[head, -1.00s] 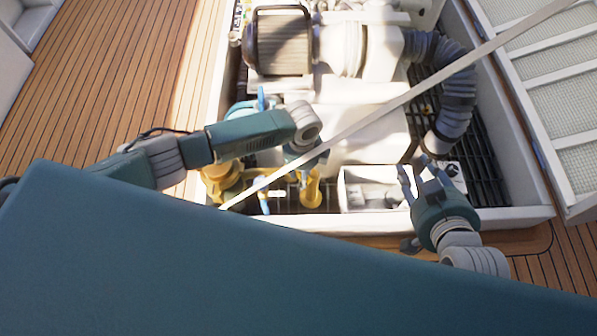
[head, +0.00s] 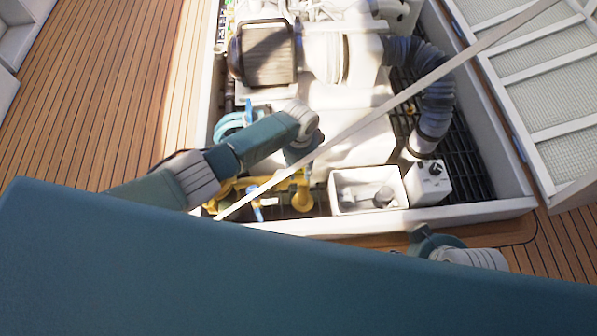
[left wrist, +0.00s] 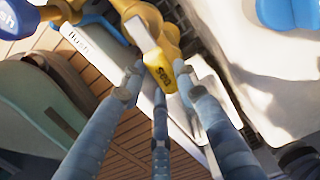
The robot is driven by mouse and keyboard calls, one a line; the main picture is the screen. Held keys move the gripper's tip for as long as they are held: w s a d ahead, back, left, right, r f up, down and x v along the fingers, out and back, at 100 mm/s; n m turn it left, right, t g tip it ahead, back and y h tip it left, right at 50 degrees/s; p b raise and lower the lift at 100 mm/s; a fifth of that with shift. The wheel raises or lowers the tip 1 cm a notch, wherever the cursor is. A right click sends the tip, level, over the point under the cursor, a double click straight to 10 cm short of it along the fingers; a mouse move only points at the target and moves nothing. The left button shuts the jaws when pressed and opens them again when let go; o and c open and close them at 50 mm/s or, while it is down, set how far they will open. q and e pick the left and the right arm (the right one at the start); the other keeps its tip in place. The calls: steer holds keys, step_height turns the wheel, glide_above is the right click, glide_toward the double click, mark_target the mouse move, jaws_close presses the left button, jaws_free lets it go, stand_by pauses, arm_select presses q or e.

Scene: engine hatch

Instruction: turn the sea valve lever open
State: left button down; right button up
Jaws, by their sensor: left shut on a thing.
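In the left wrist view, the yellow sea valve lever (left wrist: 167,80), with dark lettering on its end, lies between the fingertips of my left gripper (left wrist: 163,92). The gripper is shut on it. Yellow pipework (left wrist: 150,18) continues above the lever. In the head view my left gripper (head: 301,152) is over the hatch near the yellow pipework (head: 303,196); its wrist and arm hide the fingers and the lever there. My right gripper (head: 428,242) shows only in part at the hatch's front edge; its fingers are hidden.
A blue handle (head: 256,206) stands among the yellow pipes. A pale strip (head: 400,98) crosses the view. Deck planks (head: 110,85) are clear.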

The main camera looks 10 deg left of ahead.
mark_target(300, 170)
arm_select(q)
steer(key=shift+w+n, duration=0.25)
steer(key=shift+n, duration=0.25)
steer(key=shift+a, duration=0.1)
steer(key=c, duration=1.3)
jaws_free()
steer(key=shift+w, duration=0.1)
steer(key=shift+r, duration=0.45)
step_height(300, 170, up, 11)
steer(key=shift+r, duration=0.1)
